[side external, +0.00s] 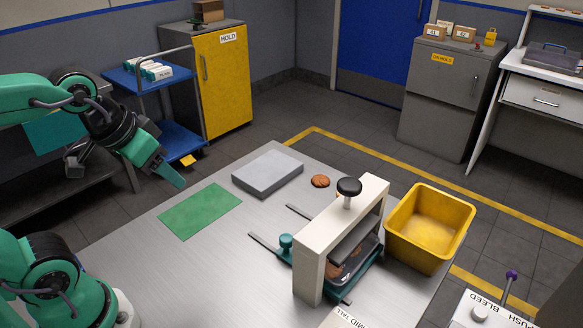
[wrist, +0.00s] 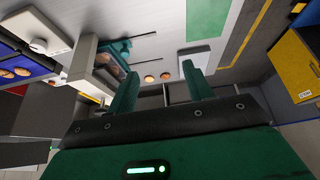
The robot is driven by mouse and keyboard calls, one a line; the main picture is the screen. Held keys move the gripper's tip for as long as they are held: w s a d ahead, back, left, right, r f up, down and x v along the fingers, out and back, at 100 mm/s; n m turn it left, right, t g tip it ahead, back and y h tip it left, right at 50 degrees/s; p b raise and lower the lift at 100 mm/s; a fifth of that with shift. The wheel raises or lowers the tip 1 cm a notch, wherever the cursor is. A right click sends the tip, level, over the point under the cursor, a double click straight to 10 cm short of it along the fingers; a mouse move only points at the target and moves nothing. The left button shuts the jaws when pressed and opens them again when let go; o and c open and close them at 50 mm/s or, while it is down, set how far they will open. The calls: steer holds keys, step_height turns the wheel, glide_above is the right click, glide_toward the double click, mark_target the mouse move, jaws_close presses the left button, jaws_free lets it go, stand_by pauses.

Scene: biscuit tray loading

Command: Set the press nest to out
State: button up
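The press (side external: 309,271) is a cream arch with a black-knobbed plunger, standing on the steel table. Its teal nest (side external: 368,268) sits under the arch, holding a dark tray with biscuits, partly hidden by the arch. A teal knob (side external: 286,243) stands on the nest's near-left side, and two dark rails (side external: 265,246) run out leftward on bare table. The nest also shows in the wrist view (wrist: 118,47). My gripper (side external: 176,181) is raised above the table's left side, well away from the knob. In the wrist view my gripper (wrist: 160,70) has its fingers apart with nothing between them.
A green mat (side external: 200,210) and a grey slab (side external: 268,173) lie left of the press. Loose biscuits (side external: 320,181) lie behind it. A yellow bin (side external: 459,223) stands close on its right. The table's front left is clear.

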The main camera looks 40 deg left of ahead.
steer(key=n+g, duration=0.5)
steer(key=n, duration=0.3)
glide_above(286, 237)
step_height(286, 237, down, 12)
steer(key=shift+s+a+f, duration=0.1)
steer(key=shift+s, duration=0.05)
steer(key=shift+d+f+n, duration=0.2)
steer(key=shift+f+n, duration=0.05)
steer(key=shift+n, duration=0.05)
steer(key=shift+f, duration=0.1)
steer(key=shift+f, duration=3.8)
steer(key=shift+a, duration=0.1)
jaws_close()
